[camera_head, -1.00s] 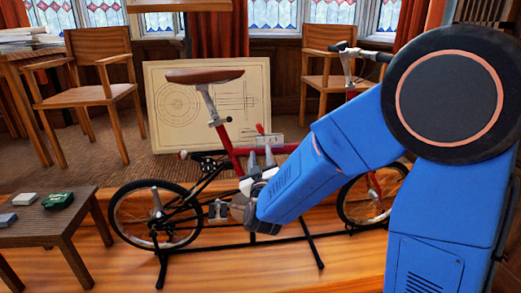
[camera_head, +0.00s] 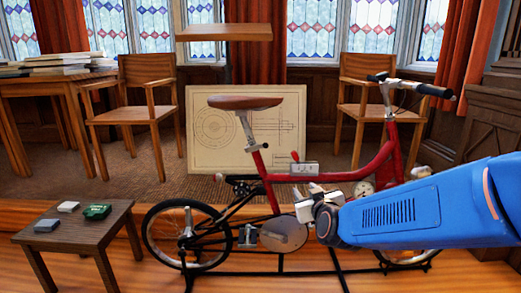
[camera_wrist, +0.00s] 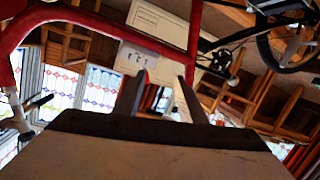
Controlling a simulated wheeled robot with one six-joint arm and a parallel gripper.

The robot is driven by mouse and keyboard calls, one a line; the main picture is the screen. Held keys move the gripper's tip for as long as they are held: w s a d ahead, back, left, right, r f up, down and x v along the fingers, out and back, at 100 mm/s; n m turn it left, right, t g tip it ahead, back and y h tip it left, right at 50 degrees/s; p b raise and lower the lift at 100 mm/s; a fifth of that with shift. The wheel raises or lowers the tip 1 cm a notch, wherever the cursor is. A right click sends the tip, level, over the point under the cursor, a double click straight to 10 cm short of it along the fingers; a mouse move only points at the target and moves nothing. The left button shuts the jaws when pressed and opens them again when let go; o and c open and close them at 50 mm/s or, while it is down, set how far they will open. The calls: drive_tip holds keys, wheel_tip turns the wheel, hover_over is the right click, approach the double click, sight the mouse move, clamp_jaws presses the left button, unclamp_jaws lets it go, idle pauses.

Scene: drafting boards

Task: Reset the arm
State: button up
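My gripper (camera_head: 312,192) is in front of the red bicycle's frame in the head view, at the end of my blue arm, which reaches in from the right. In the wrist view, the two dark fingers of my gripper (camera_wrist: 155,95) stand apart with nothing visible between them. The red bicycle (camera_head: 380,165) stands upright on a black floor stand, with a brown saddle and a small grey box on its top tube. The red frame (camera_wrist: 75,14) also shows in the wrist view, which is turned over. Whether my gripper touches the bicycle cannot be told.
A low dark table (camera_head: 75,232) at the left bears a green case (camera_head: 97,211) and two small boxes. A drawing board (camera_head: 200,150) leans behind the bicycle. Two wooden chairs, a desk with books (camera_head: 60,62) and curtained windows are at the back.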

drive_tip(key=s+d+f+m+g, duration=0.1)
drive_tip(key=s+d+f+g, duration=0.1)
drive_tip(key=s, duration=0.9)
drive_tip(key=s+d+f+m+g+h, duration=0.1)
drive_tip(key=s+d+g, duration=0.4)
drive_tip(key=s, duration=0.6)
drive_tip(key=s+d+f+m+g+h, duration=0.1)
drive_tip(key=s+d+f+m+g, duration=0.1)
drive_tip(key=s+d, duration=0.5)
drive_tip(key=s+f+g, duration=0.1)
drive_tip(key=s, duration=0.3)
drive_tip(key=shift+s+f+g, duration=0.3)
